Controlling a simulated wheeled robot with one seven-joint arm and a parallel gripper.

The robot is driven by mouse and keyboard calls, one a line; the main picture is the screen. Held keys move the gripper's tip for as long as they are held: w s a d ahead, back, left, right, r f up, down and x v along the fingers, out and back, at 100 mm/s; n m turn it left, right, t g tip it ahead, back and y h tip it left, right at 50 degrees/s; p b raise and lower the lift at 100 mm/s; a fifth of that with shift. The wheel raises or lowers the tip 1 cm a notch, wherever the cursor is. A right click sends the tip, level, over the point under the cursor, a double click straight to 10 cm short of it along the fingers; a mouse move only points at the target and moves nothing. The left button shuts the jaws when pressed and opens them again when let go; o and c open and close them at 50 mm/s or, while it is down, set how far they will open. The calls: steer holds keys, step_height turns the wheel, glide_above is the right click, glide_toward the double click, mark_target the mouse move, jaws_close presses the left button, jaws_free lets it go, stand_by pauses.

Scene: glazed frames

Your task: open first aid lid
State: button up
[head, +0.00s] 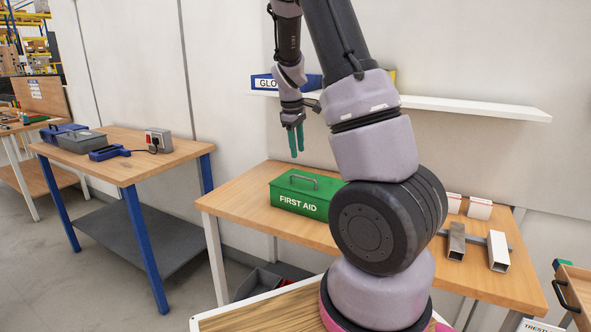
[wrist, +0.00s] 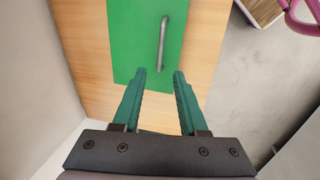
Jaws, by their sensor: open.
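The green first aid box (head: 303,194) stands on the wooden table, its lid down, with a grey bar handle (head: 303,180) on top. White lettering reads FIRST AID on its front. Part of its right side is hidden behind my arm in the head view. My gripper (head: 296,142) has teal fingers pointing down, above and behind the box, apart from it. In the wrist view my gripper (wrist: 160,72) is open and empty, and the green lid (wrist: 142,40) and the handle (wrist: 163,43) lie ahead of the fingertips.
A white shelf (head: 470,107) with a GLOVES box (head: 262,82) runs along the wall near my gripper. Metal tube pieces (head: 498,251) lie at the table's right. A second table (head: 125,165) stands to the left. Bare wood (head: 235,192) lies left of the box.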

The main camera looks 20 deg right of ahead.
glide_above(300, 187)
step_height(300, 187, down, 9)
steer(key=shift+r, duration=0.1)
jaws_close()
stand_by(1.5)
